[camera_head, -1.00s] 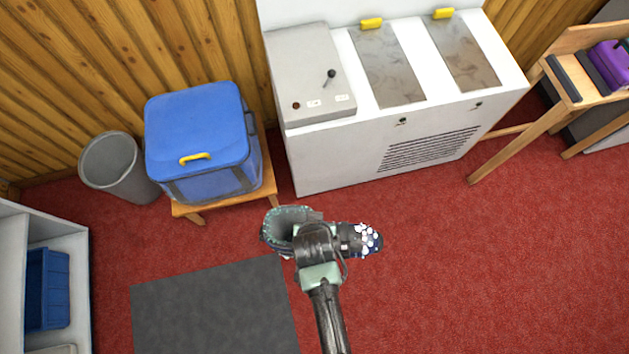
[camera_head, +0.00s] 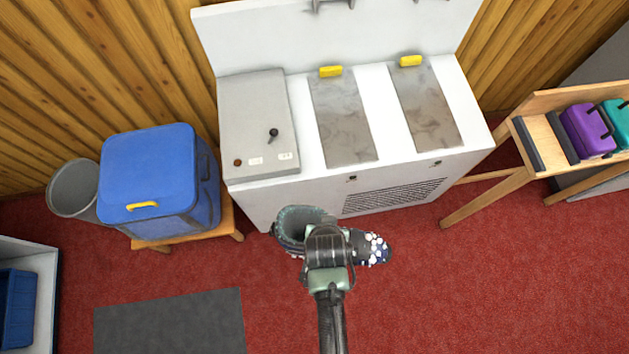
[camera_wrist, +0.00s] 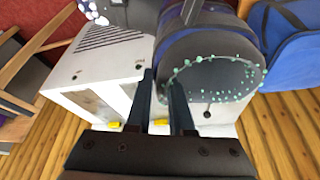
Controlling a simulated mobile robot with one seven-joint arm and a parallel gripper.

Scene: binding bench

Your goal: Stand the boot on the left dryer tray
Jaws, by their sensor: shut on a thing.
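The boot (camera_head: 290,228) is dark grey with a speckled teal rim around its open top and white dots on its blue toe. My gripper (camera_head: 328,238) is shut on it and holds it in front of the white dryer cabinet. The boot's opening faces up and its toe points right. In the wrist view the boot's shaft (camera_wrist: 212,80) fills the upper middle, beside the dark fingers (camera_wrist: 162,105). The left dryer tray (camera_head: 342,120) is a bare grey metal strip with a yellow tab at its back, on the cabinet top. The right dryer tray (camera_head: 425,108) is also bare.
A grey control box (camera_head: 258,120) with a lever stands left of the trays. A blue box (camera_head: 150,175) sits on a wooden stool at left, beside a grey bin (camera_head: 72,188). A wooden rack (camera_head: 530,150) with purple and teal items is at right. Red floor lies open in front.

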